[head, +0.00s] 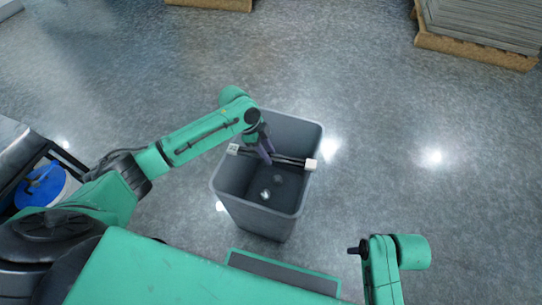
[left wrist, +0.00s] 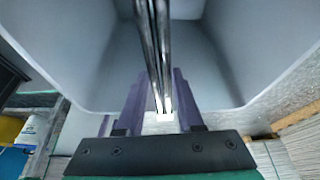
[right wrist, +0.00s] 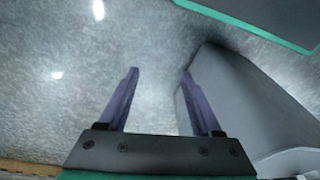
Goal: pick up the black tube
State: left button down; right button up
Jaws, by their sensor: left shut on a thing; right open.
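The black tube (head: 290,160) with white ends lies crosswise over the mouth of a grey bin (head: 238,216). Its white right end overlaps the bin's right rim in the head view; I cannot tell if it touches. My left gripper (head: 268,155) is shut on the tube, left of its middle, and hides part of it. In the left wrist view the dark, shiny tube (left wrist: 157,45) runs between the fingers (left wrist: 160,100), with a white end below. My right gripper (right wrist: 160,75) is open and empty, outside the bin, which shows on the right in that view.
The grey floor (head: 450,200) around the bin is clear to the right. Stacked sheets on a pallet (head: 475,47) stand at the upper right, with another pallet edge (head: 210,4) at the top. A blue object (head: 42,185) sits by a bench at the left.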

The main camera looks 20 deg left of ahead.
pick_arm(q)
jog(key=shift+r, duration=0.3)
notch_tip(320, 180, up, 20)
jog(key=p, duration=0.5)
jog(key=shift+f, duration=0.25)
pick_arm(e)
jog(key=s+d+f, duration=0.1)
jog(key=s+f, duration=0.1)
jog(key=f, duration=0.4)
jog(key=s+d+f, duration=0.1)
jog(key=s+f, duration=0.1)
jog(key=f, duration=0.4)
jog(key=shift+s+d+h, duration=0.15)
jog(key=shift+d+h, duration=0.15)
jog(key=shift+d, duration=0.1)
